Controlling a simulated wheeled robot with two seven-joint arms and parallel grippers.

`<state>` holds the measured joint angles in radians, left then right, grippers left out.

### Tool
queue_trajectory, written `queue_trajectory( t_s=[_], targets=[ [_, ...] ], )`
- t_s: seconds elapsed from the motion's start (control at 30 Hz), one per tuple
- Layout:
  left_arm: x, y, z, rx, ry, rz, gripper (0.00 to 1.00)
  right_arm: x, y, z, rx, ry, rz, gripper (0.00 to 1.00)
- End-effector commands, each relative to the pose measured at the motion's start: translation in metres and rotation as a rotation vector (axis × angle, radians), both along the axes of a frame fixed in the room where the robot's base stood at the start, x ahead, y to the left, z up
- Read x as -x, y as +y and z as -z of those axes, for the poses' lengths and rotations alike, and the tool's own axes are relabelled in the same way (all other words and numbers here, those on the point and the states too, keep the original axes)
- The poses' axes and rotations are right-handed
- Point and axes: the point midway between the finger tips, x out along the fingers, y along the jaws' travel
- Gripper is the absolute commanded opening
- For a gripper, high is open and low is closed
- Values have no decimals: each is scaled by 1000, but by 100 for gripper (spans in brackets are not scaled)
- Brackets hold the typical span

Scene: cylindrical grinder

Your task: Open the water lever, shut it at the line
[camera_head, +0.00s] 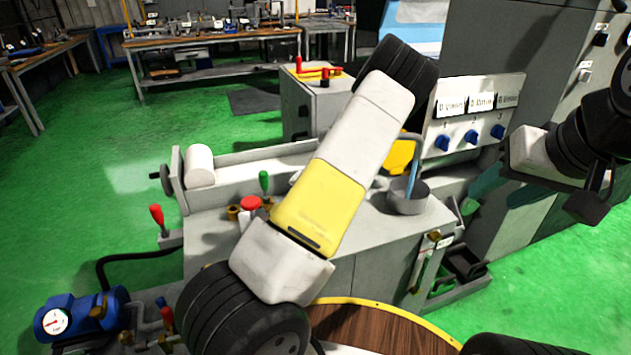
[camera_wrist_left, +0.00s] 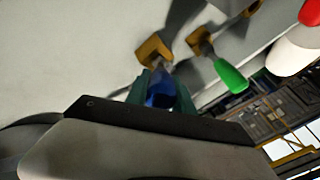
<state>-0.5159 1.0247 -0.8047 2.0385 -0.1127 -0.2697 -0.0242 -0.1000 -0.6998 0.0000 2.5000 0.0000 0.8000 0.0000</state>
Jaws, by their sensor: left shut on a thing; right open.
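In the left wrist view, the blue lever (camera_wrist_left: 160,92) sits between the teal fingertips of my left gripper (camera_wrist_left: 161,88), which is shut on it. A brass fitting (camera_wrist_left: 153,50) is just beyond the lever. In the head view my left arm crosses the middle and hides this gripper and the blue lever. A light blue stream (camera_head: 412,174) runs from a bent pipe into a round grey cup (camera_head: 407,203). The cup's inside and any line in it are hard to make out. My right gripper (camera_head: 505,193) is open and empty at the right, beside the grey cabinet.
A green lever (camera_head: 263,181) and a red knob (camera_head: 250,203) stand on the machine; the green lever also shows in the left wrist view (camera_wrist_left: 230,76). A panel with blue knobs (camera_head: 470,136) is behind. A sight gauge (camera_head: 421,266) is on the front. A wooden round top (camera_head: 375,330) is nearest.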

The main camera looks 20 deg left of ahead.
Motion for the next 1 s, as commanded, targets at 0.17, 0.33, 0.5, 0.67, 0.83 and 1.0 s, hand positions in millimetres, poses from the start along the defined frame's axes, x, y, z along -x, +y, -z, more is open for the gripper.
queue_trajectory(
  t_s=[0.17,0.33,0.5,0.67,0.83,1.0],
  targets=[
    [7,-6,8,-74,-87,5,0,0,0,0,0,0,0,47],
    [11,-8,13,-118,-151,2,0,0,0,0,0,0,0,47],
    [13,-10,16,-143,-190,1,0,0,0,0,0,0,0,47],
    [13,-10,18,-152,-204,-1,0,0,0,0,0,0,0,47],
    [13,-10,18,-153,-207,-2,0,0,0,0,0,0,0,47],
    [13,-10,18,-152,-206,-2,0,0,0,0,0,0,0,47]
  ],
)
